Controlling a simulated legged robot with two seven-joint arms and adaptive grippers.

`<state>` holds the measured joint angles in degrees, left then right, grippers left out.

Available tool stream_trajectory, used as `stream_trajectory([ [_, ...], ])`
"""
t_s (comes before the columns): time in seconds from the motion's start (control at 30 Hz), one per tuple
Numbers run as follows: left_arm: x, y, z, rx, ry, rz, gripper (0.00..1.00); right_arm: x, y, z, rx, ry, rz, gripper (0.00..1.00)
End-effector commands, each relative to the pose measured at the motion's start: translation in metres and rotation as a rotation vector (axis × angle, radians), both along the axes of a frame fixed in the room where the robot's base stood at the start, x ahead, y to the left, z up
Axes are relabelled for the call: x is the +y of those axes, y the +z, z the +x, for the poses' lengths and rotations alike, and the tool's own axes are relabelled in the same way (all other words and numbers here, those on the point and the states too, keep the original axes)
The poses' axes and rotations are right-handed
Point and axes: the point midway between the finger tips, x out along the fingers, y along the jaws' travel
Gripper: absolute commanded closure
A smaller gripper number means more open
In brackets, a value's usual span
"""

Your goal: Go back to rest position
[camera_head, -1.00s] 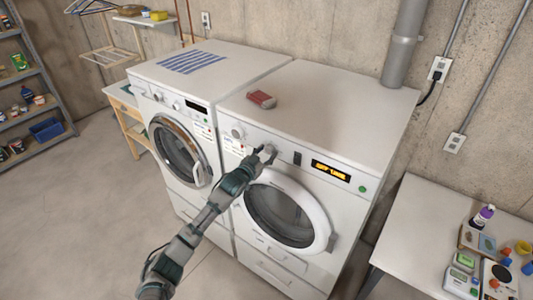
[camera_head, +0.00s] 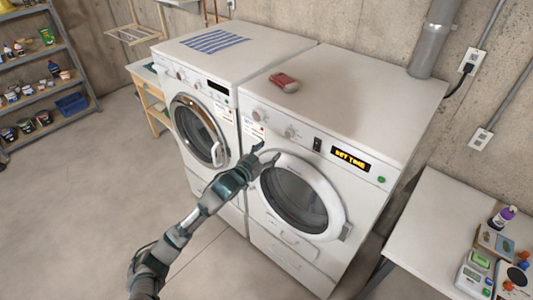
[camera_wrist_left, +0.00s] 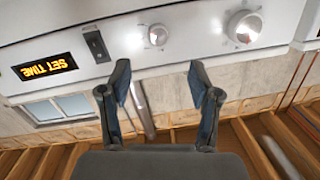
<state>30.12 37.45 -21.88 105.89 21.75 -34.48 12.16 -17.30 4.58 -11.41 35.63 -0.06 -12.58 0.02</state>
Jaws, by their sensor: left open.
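My left gripper (camera_head: 266,157) is open and empty in front of the right-hand white machine (camera_head: 345,115), just below its control knobs. In the left wrist view the two fingers of the left gripper (camera_wrist_left: 160,82) are spread with nothing between them. The machine's panel shows two knobs (camera_wrist_left: 245,27), a dark switch (camera_wrist_left: 96,45) and a display (camera_wrist_left: 45,67) lit with "SET TIME"; the display also shows in the head view (camera_head: 352,159). The fingers look apart from the knobs. My right gripper is not in view.
A second white machine (camera_head: 205,120) stands to the left. A red object (camera_head: 284,82) lies on top of the right machine. A table (camera_head: 440,225) with small items stands at the right. A shelf (camera_head: 50,100) is at the far left. Floor (camera_head: 70,210) at the left is clear.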

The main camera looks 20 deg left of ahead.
Motion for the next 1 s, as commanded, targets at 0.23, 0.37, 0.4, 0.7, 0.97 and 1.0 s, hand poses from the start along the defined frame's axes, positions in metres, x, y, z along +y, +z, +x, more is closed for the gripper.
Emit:
stream_trajectory([
  [0.23,0.002,0.001,-0.008,0.000,0.000,0.000,0.37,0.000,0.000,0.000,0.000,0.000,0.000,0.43],
  [0.37,0.002,0.001,-0.008,0.000,0.000,0.000,0.37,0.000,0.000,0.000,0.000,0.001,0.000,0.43],
  [0.4,0.002,0.001,-0.008,0.000,0.000,0.000,0.37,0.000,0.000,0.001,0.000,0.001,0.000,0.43],
  [0.7,0.007,-0.024,-0.004,0.031,0.016,-0.005,0.37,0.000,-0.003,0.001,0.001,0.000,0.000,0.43],
  [0.97,0.041,-0.206,-0.003,0.251,0.130,-0.011,0.37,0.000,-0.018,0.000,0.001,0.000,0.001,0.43],
  [1.0,0.046,-0.239,-0.009,0.291,0.148,-0.008,0.37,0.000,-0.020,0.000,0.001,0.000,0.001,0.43],
])
